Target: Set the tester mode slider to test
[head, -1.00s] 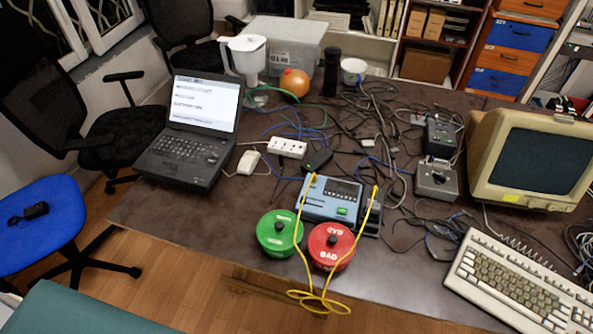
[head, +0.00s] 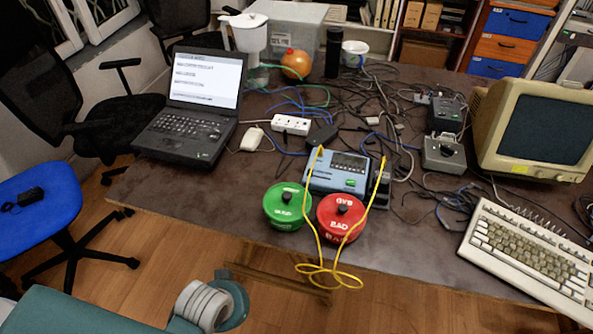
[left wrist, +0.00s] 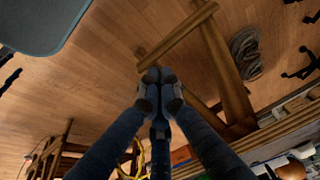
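The tester (head: 318,181) is a blue-grey box with a dark display strip and a green patch, near the table's front edge in the head view. Its mode slider is too small to make out. Yellow cables (head: 314,240) come from near both ends of it and loop over the table edge. My left gripper (left wrist: 160,78) shows only in the left wrist view. Its fingers are drawn together with nothing visible between them, above the wooden floor and apart from the tester. My right gripper is in neither view.
A green tub (head: 288,207) and a red tub (head: 340,218) stand in front of the tester. A laptop (head: 185,139) is left, a keyboard (head: 530,262) and monitor (head: 488,124) right. Tangled cables lie behind and right of the tester. The table's front left is mostly clear.

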